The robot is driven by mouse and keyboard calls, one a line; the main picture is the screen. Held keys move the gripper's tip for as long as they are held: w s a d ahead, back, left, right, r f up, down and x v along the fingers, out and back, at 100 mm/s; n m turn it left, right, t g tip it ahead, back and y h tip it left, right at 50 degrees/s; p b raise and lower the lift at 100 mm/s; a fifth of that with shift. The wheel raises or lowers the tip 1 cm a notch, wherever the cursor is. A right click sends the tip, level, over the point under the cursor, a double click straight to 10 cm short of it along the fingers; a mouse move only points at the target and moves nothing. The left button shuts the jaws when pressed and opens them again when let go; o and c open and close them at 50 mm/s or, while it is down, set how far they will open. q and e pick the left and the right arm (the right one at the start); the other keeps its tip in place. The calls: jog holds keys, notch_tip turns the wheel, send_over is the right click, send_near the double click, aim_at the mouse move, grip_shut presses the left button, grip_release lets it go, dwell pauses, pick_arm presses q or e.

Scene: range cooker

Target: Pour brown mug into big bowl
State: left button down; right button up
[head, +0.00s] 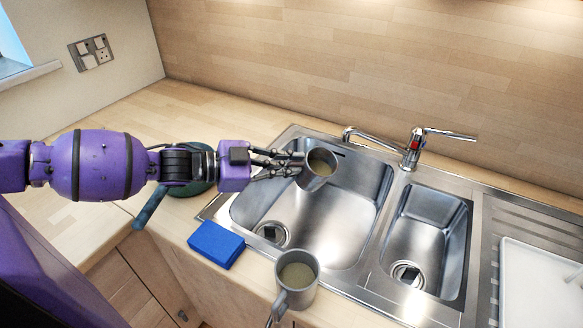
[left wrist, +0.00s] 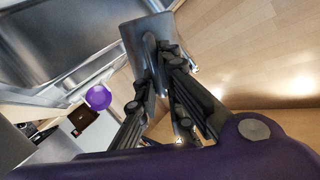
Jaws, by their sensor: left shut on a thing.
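My left gripper (head: 285,164) is shut on a grey mug (head: 314,182) and holds it above the large sink basin (head: 345,215), the bigger of two steel bowls. The mug leans a little, and brownish liquid (head: 321,162) shows inside its rim. In the left wrist view the fingers (left wrist: 165,85) close around the mug's handle side, and the mug's grey wall (left wrist: 135,32) shows beyond them. A second grey mug (head: 303,294) with similar liquid stands on the front counter. Neither mug's outside looks clearly brown. My right gripper is not in view.
A blue sponge (head: 216,245) lies on the counter left of the basin. A dark green pan (head: 190,187) with a blue handle is partly hidden behind my arm. The tap (head: 413,145) stands behind the basins. A smaller basin (head: 428,240) and a white tray (head: 535,285) are at right.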

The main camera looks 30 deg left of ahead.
pick_arm(q)
jog(key=shift+r, duration=0.1)
dwell(0.3)
jog(key=shift+p, duration=0.4)
jog(key=shift+y, duration=0.3)
dwell(0.4)
jog(key=shift+d+r+m+p, duration=0.1)
jog(key=shift+r+m+p, duration=0.2)
jog(key=shift+m+p, duration=0.1)
